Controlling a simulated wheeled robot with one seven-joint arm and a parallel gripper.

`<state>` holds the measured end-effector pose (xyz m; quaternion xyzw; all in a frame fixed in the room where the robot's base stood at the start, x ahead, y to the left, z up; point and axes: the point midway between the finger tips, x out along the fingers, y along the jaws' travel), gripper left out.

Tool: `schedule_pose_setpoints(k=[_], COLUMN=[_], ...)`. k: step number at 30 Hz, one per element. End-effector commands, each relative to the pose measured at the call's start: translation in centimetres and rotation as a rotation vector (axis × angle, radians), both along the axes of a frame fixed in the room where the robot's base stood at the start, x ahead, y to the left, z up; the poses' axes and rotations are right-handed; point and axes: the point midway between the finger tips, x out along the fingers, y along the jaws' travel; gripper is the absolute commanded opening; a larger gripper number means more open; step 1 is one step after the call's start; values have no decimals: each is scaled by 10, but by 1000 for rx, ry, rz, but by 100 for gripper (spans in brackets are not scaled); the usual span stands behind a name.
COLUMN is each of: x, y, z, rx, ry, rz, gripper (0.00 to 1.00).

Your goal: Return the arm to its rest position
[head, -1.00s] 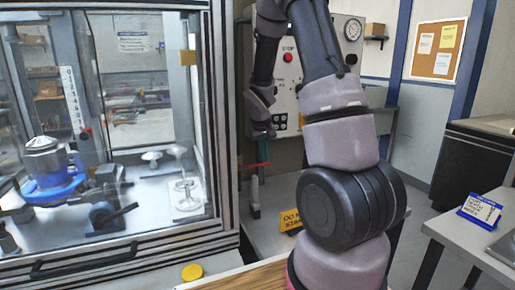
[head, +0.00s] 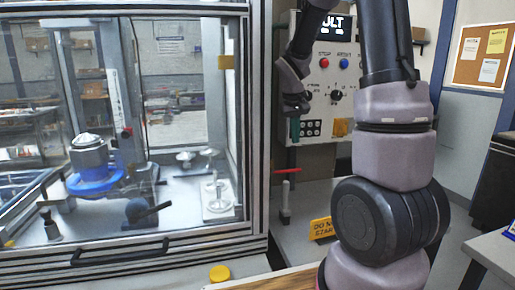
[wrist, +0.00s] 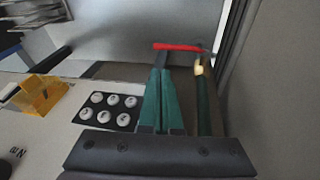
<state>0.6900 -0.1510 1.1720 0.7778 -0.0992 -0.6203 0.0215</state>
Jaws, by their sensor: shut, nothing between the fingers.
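My gripper (head: 294,130) hangs in front of the control panel in the head view, fingers pointing down. In the wrist view its two green fingers (wrist: 162,100) are together, with nothing held between them. My arm rises at the right of the head view, bends above the picture and comes back down to the gripper. A red bar on a pale post (head: 286,188) stands below the fingertips. In the wrist view the red bar (wrist: 178,47) lies just beyond the fingertips; I cannot tell the gap exactly.
A glazed cabinet (head: 258,120) with a dark handle fills the left. The control panel (head: 338,75) has buttons, a dial and a keypad. A yellow sign (head: 321,228) and a yellow round cap (head: 220,273) are low in front. A grey table (head: 492,252) is at right.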

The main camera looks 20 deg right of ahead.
Motion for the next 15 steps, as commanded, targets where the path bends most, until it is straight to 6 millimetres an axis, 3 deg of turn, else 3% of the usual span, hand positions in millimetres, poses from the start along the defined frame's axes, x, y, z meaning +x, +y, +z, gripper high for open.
schedule_pose_setpoints(k=[4, 7, 15], x=[-5, -20, -93], y=[2, 9, 39], z=[9, 29, 100], rx=[13, 48, 204], ry=[-15, -49, -187], rz=[-8, -28, -103], gripper=[0, 0, 0])
